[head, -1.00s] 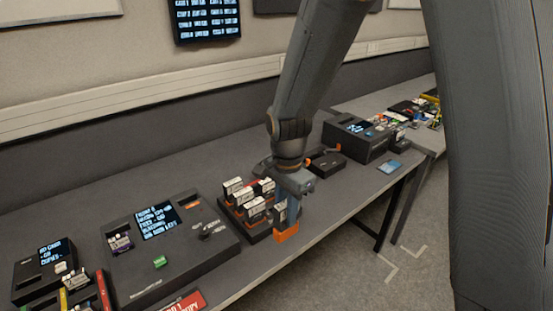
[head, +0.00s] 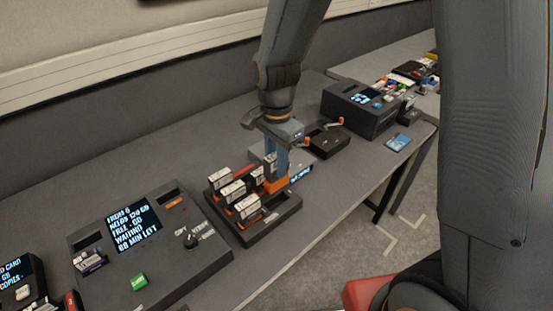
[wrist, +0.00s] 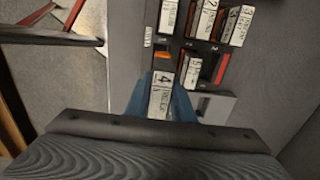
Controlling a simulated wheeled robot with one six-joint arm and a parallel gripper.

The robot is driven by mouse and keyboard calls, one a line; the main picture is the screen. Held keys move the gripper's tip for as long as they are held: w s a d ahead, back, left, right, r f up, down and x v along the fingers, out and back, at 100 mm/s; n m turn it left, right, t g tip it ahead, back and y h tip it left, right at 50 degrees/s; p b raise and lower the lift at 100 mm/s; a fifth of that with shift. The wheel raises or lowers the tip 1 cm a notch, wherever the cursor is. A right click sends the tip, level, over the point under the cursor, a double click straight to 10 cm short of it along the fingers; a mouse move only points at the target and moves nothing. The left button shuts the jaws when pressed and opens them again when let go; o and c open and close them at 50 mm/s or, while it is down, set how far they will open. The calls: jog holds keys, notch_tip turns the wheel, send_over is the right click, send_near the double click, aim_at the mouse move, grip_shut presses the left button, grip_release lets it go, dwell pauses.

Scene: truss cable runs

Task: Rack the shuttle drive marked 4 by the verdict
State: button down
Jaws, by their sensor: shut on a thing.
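My gripper (head: 275,175) is shut on the shuttle drive marked 4 (wrist: 161,95), a small block with a white label, gripped between blue fingers in the wrist view. In the head view the gripper is at the far right part of the black rack (head: 262,232). The rack holds several white-labelled drives in rows. In the wrist view, drives marked 2 (wrist: 205,20), 3 (wrist: 236,26) and 5 (wrist: 192,70) stand in it. An orange-marked spot (wrist: 162,54) shows just beyond the held drive. I cannot tell whether the held drive touches the rack.
A dark console (head: 150,240) with a lit text screen, a knob and a green piece stands left of the rack. A small black tray (head: 328,140) with orange handles and another dark screen device (head: 360,108) stand further back. A blue card (head: 398,143) lies near the table's edge.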

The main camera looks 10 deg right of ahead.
aim_at(276, 181)
notch_tip(276, 181, down, 4)
jog(key=b, duration=0.3)
jog(key=shift+f, duration=0.1)
jog(key=shift+f+b, duration=0.45)
jog(key=shift+f, duration=0.3)
jog(key=shift+p, duration=0.5)
dwell(0.4)
jog(key=shift+f, duration=0.45)
dwell(0.4)
jog(key=shift+f+b, duration=0.4)
jog(key=shift+f, duration=1.3)
dwell(1.5)
jog(key=c, duration=1.1)
grip_release()
